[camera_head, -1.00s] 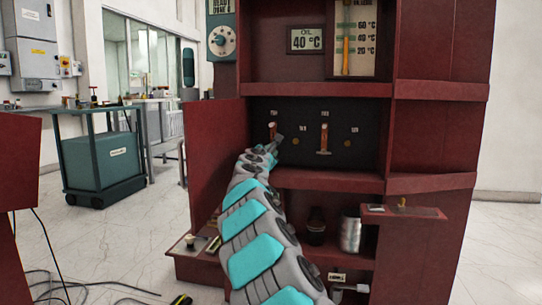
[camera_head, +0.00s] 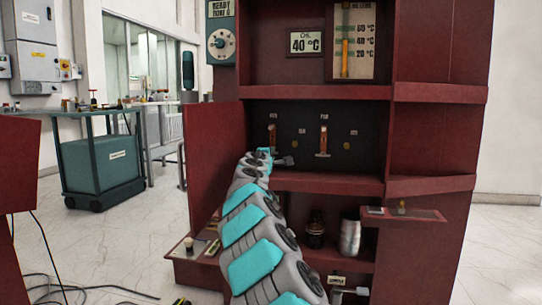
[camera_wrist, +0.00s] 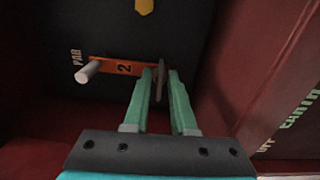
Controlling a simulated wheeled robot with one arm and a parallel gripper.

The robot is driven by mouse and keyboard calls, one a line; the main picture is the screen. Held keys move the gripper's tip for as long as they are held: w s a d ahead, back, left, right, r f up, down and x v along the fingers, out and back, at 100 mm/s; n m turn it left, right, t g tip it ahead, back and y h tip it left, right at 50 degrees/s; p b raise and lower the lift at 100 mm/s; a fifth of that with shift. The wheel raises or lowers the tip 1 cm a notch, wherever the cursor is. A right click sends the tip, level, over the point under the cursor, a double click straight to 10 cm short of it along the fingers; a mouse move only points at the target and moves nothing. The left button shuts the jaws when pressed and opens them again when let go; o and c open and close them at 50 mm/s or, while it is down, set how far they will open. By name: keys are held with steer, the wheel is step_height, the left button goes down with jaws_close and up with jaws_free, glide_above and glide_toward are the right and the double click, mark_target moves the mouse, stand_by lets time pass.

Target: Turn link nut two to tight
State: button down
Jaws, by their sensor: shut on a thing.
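In the wrist view, an orange link bar (camera_wrist: 122,68) marked "2" lies against the dark panel, with a pale pin (camera_wrist: 88,72) sticking out at its left end. At its right end, a brownish flat nut (camera_wrist: 162,72), taken as link nut two, sits between the teal fingers of my gripper (camera_wrist: 160,84). My gripper is shut on it. In the head view, my gripper (camera_head: 284,160) is at the lower left of the dark panel, just below the left orange link (camera_head: 272,138). The nut is too small to make out there.
A second upright link (camera_head: 323,140) is on the panel to the right. The red cabinet's shelf edge (camera_head: 330,183) runs below, and an open red door (camera_head: 213,150) stands at the left. A dark bottle (camera_head: 316,230) and a silver can (camera_head: 350,237) stand on the lower shelf.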

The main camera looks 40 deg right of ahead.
steer(key=shift+d+f+m, duration=0.1)
steer(key=shift+m, duration=0.3)
steer(key=c, duration=1)
jaws_free()
steer(key=shift+s+a, duration=0.25)
steer(key=shift+a, duration=0.15)
steer(key=v, duration=0.7)
steer(key=shift+s+d, duration=0.1)
